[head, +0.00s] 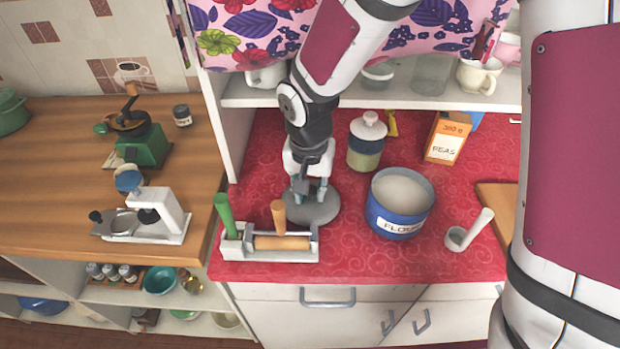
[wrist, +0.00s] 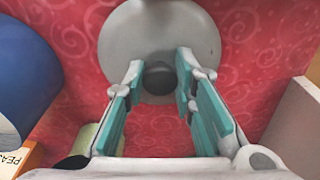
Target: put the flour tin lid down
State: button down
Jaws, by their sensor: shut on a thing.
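The flour tin (head: 398,225) is a blue, open-topped tin with a white label, standing on the red oilcloth. Its lid (head: 323,212) is a flat grey disc to the left of the tin, level and knob up. My gripper (head: 306,188) points down over the lid with its fingers on either side of the knob. In the wrist view the dark knob (wrist: 158,78) sits between the teal finger pads of my gripper (wrist: 162,75), and the grey lid (wrist: 160,30) spreads beyond. Whether the lid touches the cloth is hard to tell.
A lidded jar (head: 365,150) and a peas box (head: 446,138) stand behind. A white-handled cup (head: 468,233) is right of the tin. Bare red cloth (head: 350,262) lies in front.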

aim_at(312, 194)
jog(key=shift+f, duration=0.2)
jog(key=c, duration=1.3)
grip_release()
jog(key=shift+c, duration=0.2)
jog(key=shift+r, duration=0.15)
jog(key=r, duration=0.7)
jog(key=shift+s+a+r, duration=0.1)
jog(key=shift+s+r, duration=0.2)
jog(key=shift+s, duration=0.1)
jog(key=shift+d+r, duration=0.25)
jog(key=s+d+r+t, duration=0.2)
jog(key=s+d+r, duration=0.3)
jog(key=d+r, duration=0.45)
jog(key=s+d+r+n+t, duration=0.1)
jog(key=s+d+r, duration=0.3)
jog(key=s+d, duration=0.4)
jog(key=shift+s+d+r+n+t, duration=0.35)
jog(key=shift+s+n, duration=0.35)
jog(key=shift+s, duration=1)
